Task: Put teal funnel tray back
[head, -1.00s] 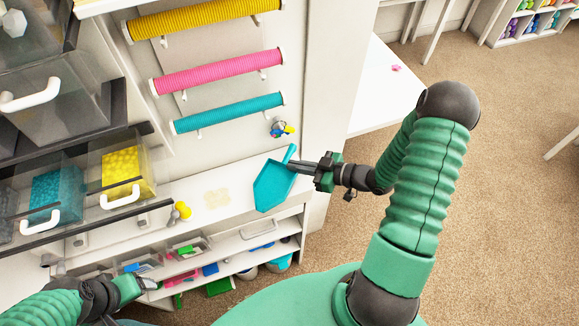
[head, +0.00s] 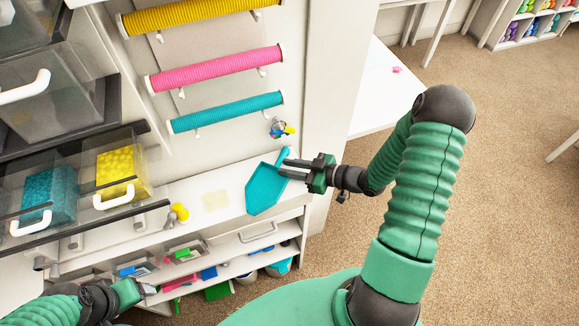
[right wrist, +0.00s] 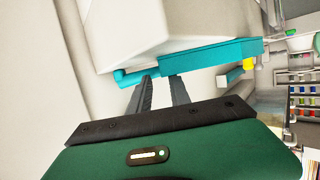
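The teal funnel tray (head: 264,190) lies, as far as I can see, on the white counter near its right end, its narrow handle pointing to the back. It also shows edge-on in the right wrist view (right wrist: 215,55). My right gripper (head: 285,168) is at the tray's right side near the handle. Its two dark fingers (right wrist: 160,78) stand apart with a visible gap, their tips at the tray's edge; any contact is unclear. My left gripper (head: 146,291) is low at the left, away from the tray, with its fingers too small to judge.
Colored rolls, including a teal one (head: 225,112), hang above. Clear bins with handles jut out at the left. Open shelves with small items lie below.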

